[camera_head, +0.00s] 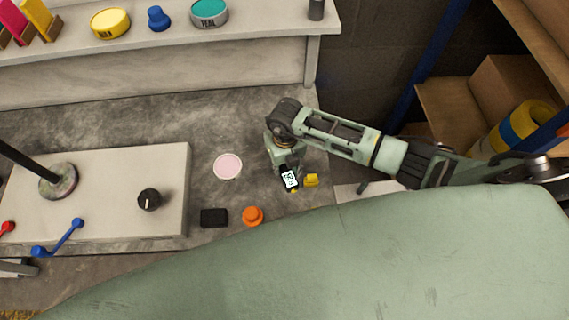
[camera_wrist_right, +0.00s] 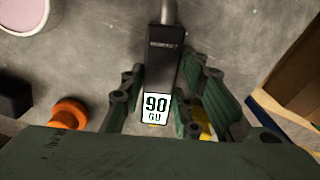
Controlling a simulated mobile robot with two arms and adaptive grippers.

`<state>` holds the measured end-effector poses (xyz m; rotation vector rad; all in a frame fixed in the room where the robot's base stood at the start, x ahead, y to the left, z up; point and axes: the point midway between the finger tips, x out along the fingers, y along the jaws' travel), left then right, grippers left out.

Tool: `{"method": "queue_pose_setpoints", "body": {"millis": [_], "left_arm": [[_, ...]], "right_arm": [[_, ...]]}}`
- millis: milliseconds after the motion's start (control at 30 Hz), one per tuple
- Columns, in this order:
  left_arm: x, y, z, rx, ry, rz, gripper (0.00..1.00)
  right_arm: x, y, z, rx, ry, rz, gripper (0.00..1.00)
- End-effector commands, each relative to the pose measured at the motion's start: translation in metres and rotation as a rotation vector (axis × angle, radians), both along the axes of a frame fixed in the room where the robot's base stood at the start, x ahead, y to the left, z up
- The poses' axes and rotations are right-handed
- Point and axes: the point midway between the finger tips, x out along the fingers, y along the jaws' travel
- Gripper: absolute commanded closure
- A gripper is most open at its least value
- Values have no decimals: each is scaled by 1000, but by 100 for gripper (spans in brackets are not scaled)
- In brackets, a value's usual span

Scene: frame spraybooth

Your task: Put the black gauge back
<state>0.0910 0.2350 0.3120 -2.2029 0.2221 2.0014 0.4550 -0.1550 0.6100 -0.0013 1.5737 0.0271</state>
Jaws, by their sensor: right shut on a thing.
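The black gauge (camera_wrist_right: 163,62) has a white face reading "90 GU" and a metal stem at its far end. My right gripper (camera_wrist_right: 166,95) is shut on it, with a green finger pad on each side of its body. In the head view the gauge's white face (camera_head: 290,179) shows below my right gripper (camera_head: 287,165), over the right part of the grey bench (camera_head: 240,120). I cannot tell whether the gauge touches the bench. My left gripper is not in view.
A pink disc (camera_head: 228,166), a black block (camera_head: 214,218), an orange knob-like piece (camera_head: 252,215) and a yellow piece (camera_head: 311,180) lie close by. A pale raised plate (camera_head: 110,200) is left. A shelf with tins (camera_head: 180,55) runs behind. Bare bench lies between disc and shelf.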

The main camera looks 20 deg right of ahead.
Motion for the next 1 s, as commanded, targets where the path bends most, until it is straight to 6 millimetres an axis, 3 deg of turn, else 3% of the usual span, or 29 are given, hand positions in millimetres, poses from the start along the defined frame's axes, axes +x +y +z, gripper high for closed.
{"method": "queue_pose_setpoints", "body": {"millis": [967, 1000], "left_arm": [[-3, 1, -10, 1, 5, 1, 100], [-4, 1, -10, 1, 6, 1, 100]], "right_arm": [[0, 0, -12, 0, -1, 0, 100], [1, 0, -12, 0, -1, 0, 69]]}}
